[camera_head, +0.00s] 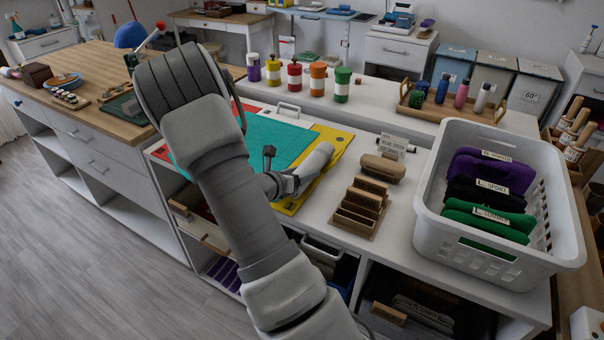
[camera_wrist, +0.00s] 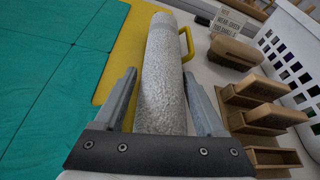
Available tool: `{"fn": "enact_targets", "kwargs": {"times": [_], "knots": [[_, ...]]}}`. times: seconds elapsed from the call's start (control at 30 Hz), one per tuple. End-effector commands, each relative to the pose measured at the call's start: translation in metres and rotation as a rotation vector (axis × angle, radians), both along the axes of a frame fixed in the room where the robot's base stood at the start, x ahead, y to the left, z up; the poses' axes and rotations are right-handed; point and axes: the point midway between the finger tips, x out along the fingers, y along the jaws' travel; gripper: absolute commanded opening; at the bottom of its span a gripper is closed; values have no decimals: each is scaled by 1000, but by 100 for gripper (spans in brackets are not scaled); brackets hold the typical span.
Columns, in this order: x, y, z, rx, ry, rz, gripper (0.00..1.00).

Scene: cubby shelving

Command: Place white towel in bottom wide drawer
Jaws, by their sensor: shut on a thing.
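The white towel is a rolled, textured cylinder (camera_head: 316,163); in the wrist view it (camera_wrist: 163,65) lies lengthwise between the fingers. My gripper (camera_head: 283,183) is shut on its near end, above the white counter and the yellow board; it also shows in the wrist view (camera_wrist: 160,92). I cannot tell whether the far end touches the board. Wide white drawer fronts, an upper one (camera_head: 72,127) and a lower one (camera_head: 112,176), are in the wooden-topped counter at left and look shut. I cannot tell which drawer the task names.
A teal mat (camera_head: 258,140) and yellow board (camera_head: 335,150) lie on the white counter (camera_head: 318,222). A brown wooden rack (camera_head: 360,208), a brush (camera_head: 383,167) and a white basket (camera_head: 470,250) of labelled cloth bundles stand to the right. Grey floor (camera_head: 75,255) is clear at lower left.

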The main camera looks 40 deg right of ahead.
Motion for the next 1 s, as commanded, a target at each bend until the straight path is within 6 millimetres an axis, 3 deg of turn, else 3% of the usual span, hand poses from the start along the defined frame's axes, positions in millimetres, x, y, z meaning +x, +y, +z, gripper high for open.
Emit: {"fn": "enact_targets", "kwargs": {"times": [0.2, 0.23, 0.37, 0.7, 1.0], "knots": [[0, 0, -4, -1, 0, 0, 14], [0, 0, -2, 0, 0, 0, 78], [0, 0, -2, 0, 0, 0, 100], [0, 0, 4, 0, 0, 0, 100], [-12, 55, 25, 0, -1, 5, 100]]}}
